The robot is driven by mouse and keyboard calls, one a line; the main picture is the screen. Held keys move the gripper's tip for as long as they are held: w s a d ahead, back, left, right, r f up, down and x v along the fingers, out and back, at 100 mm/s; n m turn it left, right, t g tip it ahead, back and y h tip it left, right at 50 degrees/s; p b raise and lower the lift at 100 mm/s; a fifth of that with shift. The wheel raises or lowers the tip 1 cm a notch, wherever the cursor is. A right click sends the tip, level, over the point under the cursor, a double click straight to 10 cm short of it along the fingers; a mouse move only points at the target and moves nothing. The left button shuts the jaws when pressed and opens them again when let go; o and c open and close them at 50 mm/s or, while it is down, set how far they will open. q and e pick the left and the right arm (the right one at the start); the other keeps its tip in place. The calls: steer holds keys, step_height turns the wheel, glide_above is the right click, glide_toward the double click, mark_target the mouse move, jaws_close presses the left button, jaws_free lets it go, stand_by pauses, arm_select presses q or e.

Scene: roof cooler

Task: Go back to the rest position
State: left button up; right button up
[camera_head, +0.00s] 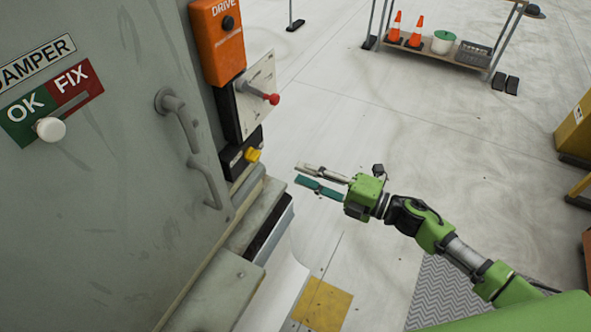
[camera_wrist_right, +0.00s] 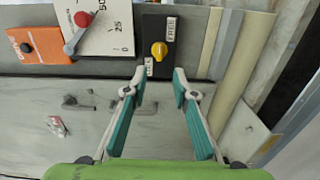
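My right gripper (camera_head: 310,178) is green with teal finger pads and reaches from the right toward the grey cabinet (camera_head: 120,190). It is open and empty, with its fingertips apart from the cabinet and its controls. In the right wrist view the two fingers of the gripper (camera_wrist_right: 160,85) stand apart, with a yellow knob (camera_wrist_right: 159,50) seen beyond the gap between them. The yellow knob also shows in the head view (camera_head: 253,155), on a black box low on the cabinet's side. My left gripper is not in view.
The cabinet carries an orange DRIVE box (camera_head: 217,40), a red-tipped lever (camera_head: 272,98), handles (camera_head: 180,115) and a white slider knob (camera_head: 50,129). A shelf (camera_head: 440,57) with orange cones stands at the back right. A yellow block (camera_head: 578,130) is at right. Open floor lies between.

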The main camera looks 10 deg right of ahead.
stand_by(0.5)
steer(key=w+d+f+m+t+h, duration=0.1)
steer(key=d+f+m+h, duration=0.35)
steer(key=f, duration=0.45)
steer(key=w+d+f+m+t+h, duration=0.1)
steer(key=d+f+m+t+h, duration=0.15)
steer(key=d+f+m, duration=0.5)
steer(key=s+d+f+m+g+h+b, duration=0.15)
steer(key=s+f, duration=0.25)
steer(key=f, duration=0.5)
steer(key=s+d+f+m+g+h, duration=0.1)
steer(key=s+f+m+g+h, duration=0.2)
steer(key=f, duration=0.6)
steer(key=s+d+f+m+g+h, duration=0.1)
steer(key=s+f+m+g, duration=0.15)
steer(key=s+f, duration=0.7)
steer(key=s+d+f+m+g+h, duration=0.15)
steer(key=s+f+m, duration=0.25)
steer(key=s+f, duration=0.55)
steer(key=s+a+f+m+g, duration=0.1)
steer(key=s+a+g, duration=0.1)
steer(key=s, duration=0.9)
steer(key=s+a+f+m+g, duration=0.2)
steer(key=s, duration=0.9)
steer(key=shift+g+h+b, duration=0.3)
steer(key=shift+b, duration=0.1)
steer(key=shift+w, duration=0.1)
